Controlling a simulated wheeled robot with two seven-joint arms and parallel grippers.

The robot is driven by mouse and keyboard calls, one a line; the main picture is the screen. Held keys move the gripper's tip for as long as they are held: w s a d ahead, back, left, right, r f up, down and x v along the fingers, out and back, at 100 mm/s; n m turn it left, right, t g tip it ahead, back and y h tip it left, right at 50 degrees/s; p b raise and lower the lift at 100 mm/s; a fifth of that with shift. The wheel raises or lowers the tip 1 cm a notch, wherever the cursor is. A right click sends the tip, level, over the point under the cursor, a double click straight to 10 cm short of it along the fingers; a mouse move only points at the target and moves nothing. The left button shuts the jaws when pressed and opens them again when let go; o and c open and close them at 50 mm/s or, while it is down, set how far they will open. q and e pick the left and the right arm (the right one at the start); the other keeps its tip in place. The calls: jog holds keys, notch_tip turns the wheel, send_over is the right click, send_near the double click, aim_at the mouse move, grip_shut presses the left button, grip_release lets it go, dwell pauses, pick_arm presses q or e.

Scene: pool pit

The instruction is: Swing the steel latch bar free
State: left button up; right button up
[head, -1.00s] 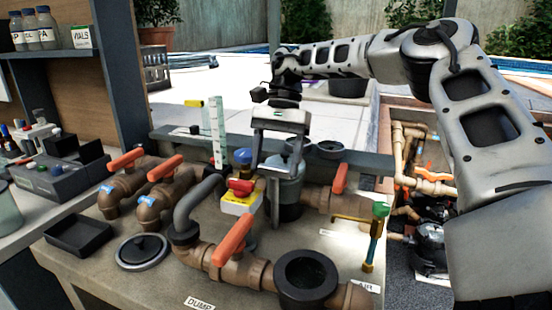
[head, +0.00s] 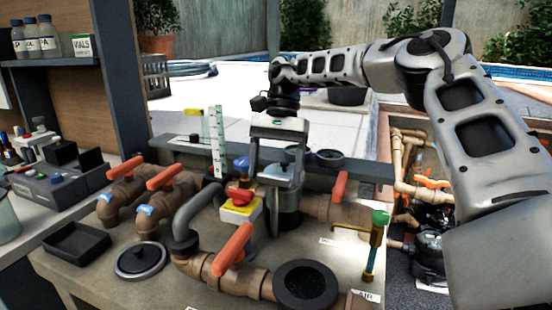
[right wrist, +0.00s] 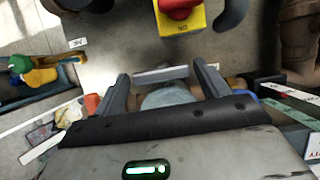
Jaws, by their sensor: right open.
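My right gripper (head: 279,172) points down over a grey strainer pot (head: 287,218) in the middle of the bench. Its jaws are open, one finger on each side of the pot's top. In the right wrist view a pale flat steel bar (right wrist: 160,74), which looks like the latch bar, lies across the gap near the fingertips (right wrist: 161,80). Whether the fingers touch it I cannot tell. A rounded grey lid part shows behind it. In the head view the bar is largely hidden by the gripper. My left gripper is not in view.
A yellow box with a red button (head: 239,197) stands close left of the pot. Orange-handled valves (head: 232,250) and brown pipes surround it. A brass tap with a green top (head: 380,217) stands right. A black tray (head: 72,243) and a round lid (head: 140,258) lie front left.

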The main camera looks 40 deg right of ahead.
pick_arm(q)
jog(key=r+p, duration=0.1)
jog(key=p, duration=0.1)
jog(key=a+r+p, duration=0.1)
jog(key=p, duration=0.2)
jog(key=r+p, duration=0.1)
jog(key=p, duration=0.2)
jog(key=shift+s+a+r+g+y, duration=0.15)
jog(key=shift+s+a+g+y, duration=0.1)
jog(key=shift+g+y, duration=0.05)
pick_arm(e)
jog(key=v, duration=1.6)
jog(key=shift+f, duration=0.1)
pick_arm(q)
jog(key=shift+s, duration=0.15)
